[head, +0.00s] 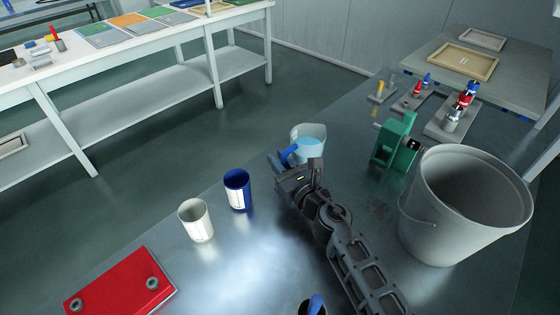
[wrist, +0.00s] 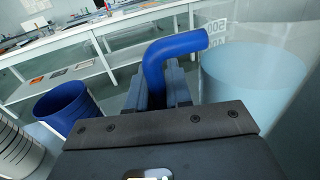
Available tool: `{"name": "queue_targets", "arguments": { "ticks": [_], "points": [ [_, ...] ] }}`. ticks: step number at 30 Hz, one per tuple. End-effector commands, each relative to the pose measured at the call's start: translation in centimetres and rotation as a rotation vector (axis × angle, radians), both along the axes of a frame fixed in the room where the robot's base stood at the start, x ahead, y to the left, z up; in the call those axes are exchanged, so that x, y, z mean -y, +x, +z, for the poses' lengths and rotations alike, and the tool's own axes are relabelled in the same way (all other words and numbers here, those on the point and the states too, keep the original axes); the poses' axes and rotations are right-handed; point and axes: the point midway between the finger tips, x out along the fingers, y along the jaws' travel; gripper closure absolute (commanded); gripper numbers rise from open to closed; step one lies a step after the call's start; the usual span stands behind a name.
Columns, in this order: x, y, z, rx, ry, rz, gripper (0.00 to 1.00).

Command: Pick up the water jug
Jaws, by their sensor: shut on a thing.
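The water jug (head: 309,140) is a clear beaker-like vessel with pale blue water and a blue handle (head: 289,154). It is at the middle of the head view, near the far edge of the metal table. My gripper (head: 292,167) reaches it from the near side and is shut on the handle. In the wrist view the blue handle (wrist: 172,50) rises between my fingers, and the jug (wrist: 250,75) with its printed marks is at the right. The jug looks upright. I cannot tell whether its base touches the table.
A blue cup (head: 237,190) and a white cup (head: 195,220) stand left of my gripper. A red panel (head: 120,287) lies at the lower left. A green device (head: 396,140) and a large grey bucket (head: 440,225) stand at the right. A white shelved bench (head: 165,100) is behind.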

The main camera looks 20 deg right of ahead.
Motion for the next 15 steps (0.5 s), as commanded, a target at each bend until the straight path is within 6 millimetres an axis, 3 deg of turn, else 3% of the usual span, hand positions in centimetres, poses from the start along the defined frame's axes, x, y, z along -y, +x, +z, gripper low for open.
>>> {"name": "queue_targets", "arguments": {
  "ticks": [9, 15],
  "points": [
    [0.0, 0.0, 3.9, 0.003, -0.002, 0.0, 1.0],
    [0.0, 0.0, 5.3, 0.003, -0.003, 0.0, 1.0]
  ]
}}
